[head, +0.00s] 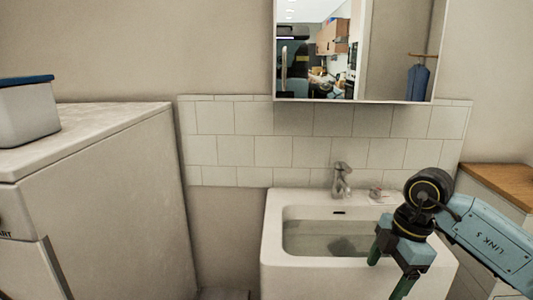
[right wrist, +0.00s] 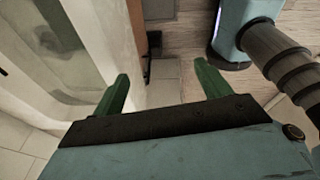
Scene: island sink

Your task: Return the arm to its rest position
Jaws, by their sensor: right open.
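My right arm comes in from the right in the head view. Its gripper (head: 388,272) hangs in front of the right part of the white sink (head: 276,240), pointing down. In the right wrist view the two green fingers of this gripper (right wrist: 160,88) are spread wide with nothing between them. The sink (right wrist: 105,40) shows at the left of that view, beside the gripper, and the floor lies below. My left gripper is not in view.
A metal faucet (head: 341,180) stands at the sink's back edge. A white appliance (head: 110,190) is at the left, with a blue-lidded container (head: 25,112) on top. A wooden-topped cabinet (head: 500,185) is at the right. A mirror cabinet (head: 395,50) hangs above the sink.

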